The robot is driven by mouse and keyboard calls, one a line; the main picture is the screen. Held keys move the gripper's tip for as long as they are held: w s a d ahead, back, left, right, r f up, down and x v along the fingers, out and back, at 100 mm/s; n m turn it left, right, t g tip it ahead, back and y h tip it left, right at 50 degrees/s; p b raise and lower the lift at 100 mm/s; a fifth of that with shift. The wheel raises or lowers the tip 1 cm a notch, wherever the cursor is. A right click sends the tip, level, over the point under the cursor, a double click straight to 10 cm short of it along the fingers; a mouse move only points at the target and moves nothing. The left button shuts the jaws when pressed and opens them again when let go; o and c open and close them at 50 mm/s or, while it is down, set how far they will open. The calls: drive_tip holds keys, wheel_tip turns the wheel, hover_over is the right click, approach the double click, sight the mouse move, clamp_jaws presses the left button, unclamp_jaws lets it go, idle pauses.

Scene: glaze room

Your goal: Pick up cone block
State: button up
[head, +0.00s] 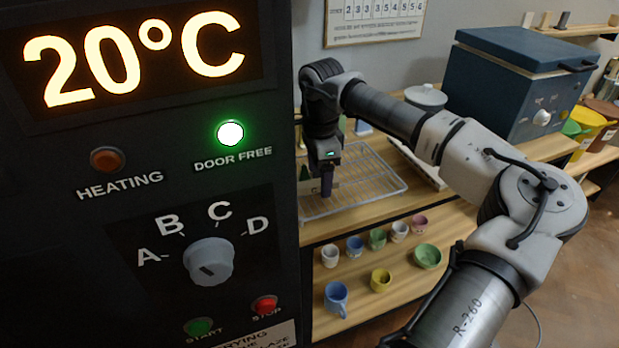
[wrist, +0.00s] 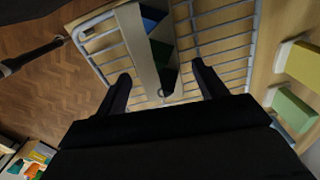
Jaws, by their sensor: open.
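The cone block is a long beige piece (wrist: 136,45) bearing blue, green and dark triangular shapes. It lies on the wire rack (wrist: 237,28) in the wrist view, running from the top edge down between my fingers. My gripper (wrist: 161,68) is open, with one finger on each side of the block's near end and nothing held. I cannot tell how high the fingertips are above the rack. In the head view my gripper (head: 327,192) points down over the left part of the rack (head: 372,180). There the block is largely hidden by the gripper and the dark control panel.
The control panel (head: 150,240) fills the left of the head view. Several cups and bowls, including a yellow cup (head: 381,280), stand on the shelf below. A blue box with a lid (head: 515,90) stands behind. Yellow (wrist: 304,64) and green (wrist: 293,109) blocks lie beside the rack.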

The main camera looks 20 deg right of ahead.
sight(319, 175)
drive_tip(key=c, duration=1.1)
wheel_tip(319, 175, up, 20)
drive_tip(key=shift+b, duration=0.45)
